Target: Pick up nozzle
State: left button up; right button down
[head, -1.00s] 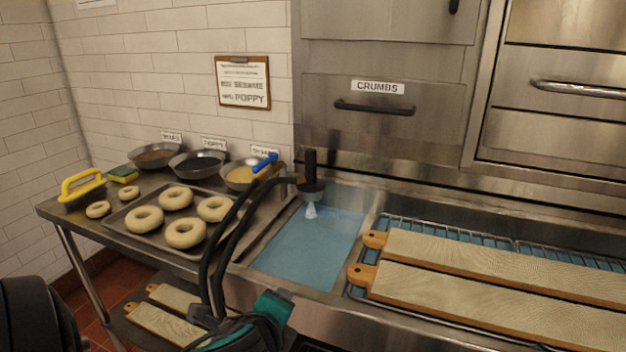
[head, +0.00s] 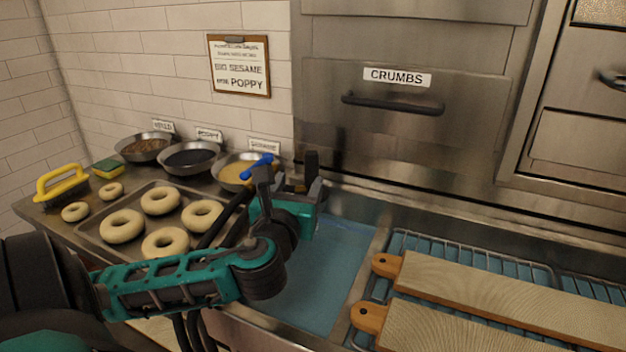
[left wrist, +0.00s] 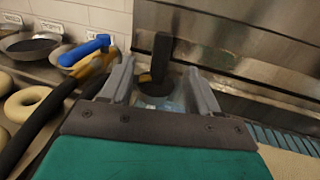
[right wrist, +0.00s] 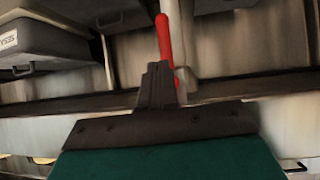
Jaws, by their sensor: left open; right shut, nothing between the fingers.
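The nozzle (left wrist: 160,60) is black, with an upright handle and a rounder spray head below it. It hangs over the blue water basin (head: 340,262) on a black hose with a blue lever (head: 257,167). My left gripper (head: 289,180) is open at the nozzle. In the left wrist view its two grey fingers (left wrist: 160,78) stand to either side of the nozzle, with no grip on it. In the head view the gripper hides most of the nozzle. My right gripper (right wrist: 158,75) is shut and empty, away from the nozzle and outside the head view.
A tray (head: 100,228) of bagels and several seed bowls (head: 190,158) lie on the left. Wooden boards (head: 480,285) rest on a wire rack at right. The crumbs drawer (head: 395,103) is behind. A red rod (right wrist: 163,35) stands beyond my right gripper.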

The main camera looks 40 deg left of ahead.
aim_at(310, 163)
pick_arm(q)
jog(key=x, duration=0.4)
jog(key=shift+w+a, duration=0.15)
jog(key=shift+w, duration=0.25)
jog(key=shift+r+x, duration=0.2)
jog(key=shift+x, duration=2.45)
jog(key=shift+w, duration=0.1)
grip_shut()
jog(key=shift+r, duration=0.1)
